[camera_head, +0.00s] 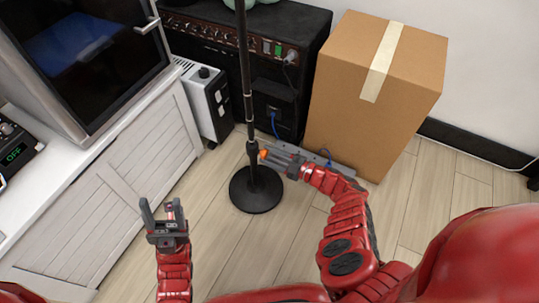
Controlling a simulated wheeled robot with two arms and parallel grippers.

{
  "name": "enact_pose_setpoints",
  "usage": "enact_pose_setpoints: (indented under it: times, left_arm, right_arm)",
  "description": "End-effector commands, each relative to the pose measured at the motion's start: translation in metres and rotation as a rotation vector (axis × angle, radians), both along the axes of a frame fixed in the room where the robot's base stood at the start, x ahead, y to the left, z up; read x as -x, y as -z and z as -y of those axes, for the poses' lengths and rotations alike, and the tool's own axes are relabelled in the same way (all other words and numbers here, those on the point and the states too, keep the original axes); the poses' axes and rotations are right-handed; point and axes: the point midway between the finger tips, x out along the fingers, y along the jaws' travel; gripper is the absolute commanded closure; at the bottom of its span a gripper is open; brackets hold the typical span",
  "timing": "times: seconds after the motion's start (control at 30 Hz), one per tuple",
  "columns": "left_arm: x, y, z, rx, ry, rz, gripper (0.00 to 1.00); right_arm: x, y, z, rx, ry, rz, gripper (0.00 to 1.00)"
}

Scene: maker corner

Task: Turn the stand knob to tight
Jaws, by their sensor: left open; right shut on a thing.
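The black stand (247,95) is a thin upright pole on a round black base (256,196) on the wooden floor. A small orange knob (263,154) shows low on the pole's right side. My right gripper (269,155) reaches in from the right and is shut on the knob, its fingers partly hiding it. I cannot read the knob's setting. My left gripper (161,213) is open and empty, fingers pointing up, to the left of the base and apart from it.
A black amplifier (262,85) stands behind the pole. A cardboard box (350,120) is at the right. A white heater (205,100) stands beside a white cabinet (110,205) at the left. Blue cables lie near the amplifier.

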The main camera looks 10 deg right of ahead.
Motion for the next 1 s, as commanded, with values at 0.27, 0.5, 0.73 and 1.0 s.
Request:
enact_pose_setpoints:
  times: [0.27,0.5,0.73,1.0]
  left_arm:
    - [0.000,0.000,0.000,0.000,0.000,-0.001,0.46]
    - [0.000,0.000,0.000,0.000,0.000,0.000,0.46]
    - [0.000,-0.003,-0.001,0.004,-0.001,0.000,0.46]
    - [0.001,-0.007,-0.003,0.016,-0.008,0.002,0.46]
  right_arm:
    - [0.000,0.001,-0.001,0.001,-0.001,-0.002,0.30]
    - [0.000,0.000,0.000,0.001,-0.001,0.000,0.23]
    - [0.006,0.000,0.010,0.002,0.004,0.000,0.23]
    - [0.044,0.002,0.062,0.003,0.006,-0.005,0.23]
